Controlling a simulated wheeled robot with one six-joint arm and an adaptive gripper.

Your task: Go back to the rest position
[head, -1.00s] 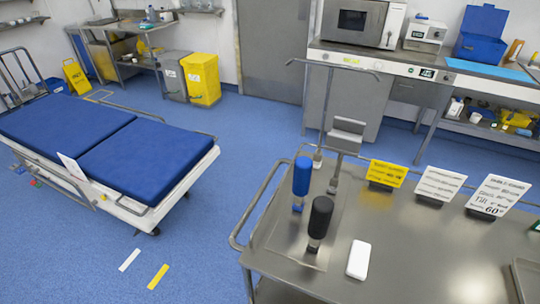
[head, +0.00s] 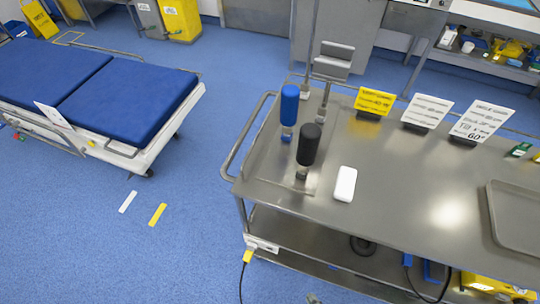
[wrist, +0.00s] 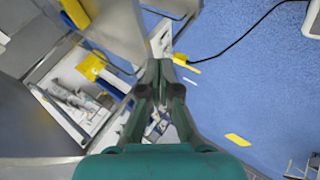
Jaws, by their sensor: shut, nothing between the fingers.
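My gripper (wrist: 161,80) shows in the wrist view, with its dark fingers together and nothing between them. It points down past the edge of a steel cart, over the blue floor. My gripper is not in the head view. The steel cart (head: 400,190) stands at the right in the head view. On its top are a blue-handled tool (head: 289,105), a black-handled tool (head: 308,145) and a white block (head: 345,184), all apart from my gripper.
Three signs stand along the cart's back edge, the yellow one (head: 374,101) leftmost. A tray (head: 518,243) lies at the cart's right. A blue-padded bed (head: 130,100) stands at the left. Blue floor (head: 150,240) is mostly open between them. A black cable (wrist: 240,40) runs across the floor.

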